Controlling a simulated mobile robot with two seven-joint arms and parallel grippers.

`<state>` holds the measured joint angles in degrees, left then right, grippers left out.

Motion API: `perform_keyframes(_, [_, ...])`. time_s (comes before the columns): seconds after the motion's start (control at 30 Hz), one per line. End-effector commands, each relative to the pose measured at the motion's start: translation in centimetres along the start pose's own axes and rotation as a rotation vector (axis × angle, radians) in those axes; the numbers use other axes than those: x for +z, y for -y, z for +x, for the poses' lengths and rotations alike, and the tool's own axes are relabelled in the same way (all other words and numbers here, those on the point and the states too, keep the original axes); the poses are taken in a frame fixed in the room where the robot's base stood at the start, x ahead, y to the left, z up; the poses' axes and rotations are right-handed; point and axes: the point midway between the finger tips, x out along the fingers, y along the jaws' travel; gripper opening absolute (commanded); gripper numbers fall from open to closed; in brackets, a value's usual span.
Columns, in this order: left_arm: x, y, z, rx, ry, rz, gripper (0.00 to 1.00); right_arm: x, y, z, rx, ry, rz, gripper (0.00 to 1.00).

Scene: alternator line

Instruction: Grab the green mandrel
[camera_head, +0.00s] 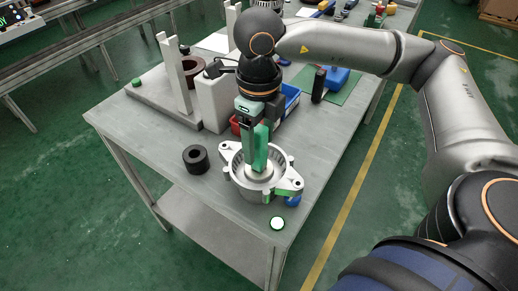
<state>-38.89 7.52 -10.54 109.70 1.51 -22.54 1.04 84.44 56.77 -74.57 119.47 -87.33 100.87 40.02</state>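The green mandrel (262,150) stands upright in the silvery alternator housing (284,185) near the front corner of the table. My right gripper (258,138) points down from above, right at the mandrel. One finger shows along the mandrel's left side. The other finger is partly hidden, so I cannot tell whether the fingers press on the mandrel. The mandrel's lower end is hidden inside the housing. My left gripper is not in view.
A black ring (196,159) lies left of the housing. A white block (214,101), an upright fixture (172,62), and red and blue bins (291,100) stand behind. The table's left front is clear.

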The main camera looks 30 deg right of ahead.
Motion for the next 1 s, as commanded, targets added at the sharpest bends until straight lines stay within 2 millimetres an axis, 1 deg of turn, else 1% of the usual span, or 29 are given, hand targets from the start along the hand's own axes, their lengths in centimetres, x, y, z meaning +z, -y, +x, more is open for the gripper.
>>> perform_keyframes(0.03, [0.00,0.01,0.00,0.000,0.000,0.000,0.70,0.00,0.01,-0.02,0.000,0.000,0.000,0.63])
perform_keyframes(0.07, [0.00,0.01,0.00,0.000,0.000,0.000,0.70,0.00,0.01,-0.03,0.000,0.000,0.000,0.60])
perform_keyframes(0.6, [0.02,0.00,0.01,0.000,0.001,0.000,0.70,0.02,0.01,-0.07,0.000,0.000,0.000,0.00])
perform_keyframes(1.0, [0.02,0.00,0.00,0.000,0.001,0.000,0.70,0.05,0.01,-0.13,0.000,0.002,0.000,0.00])
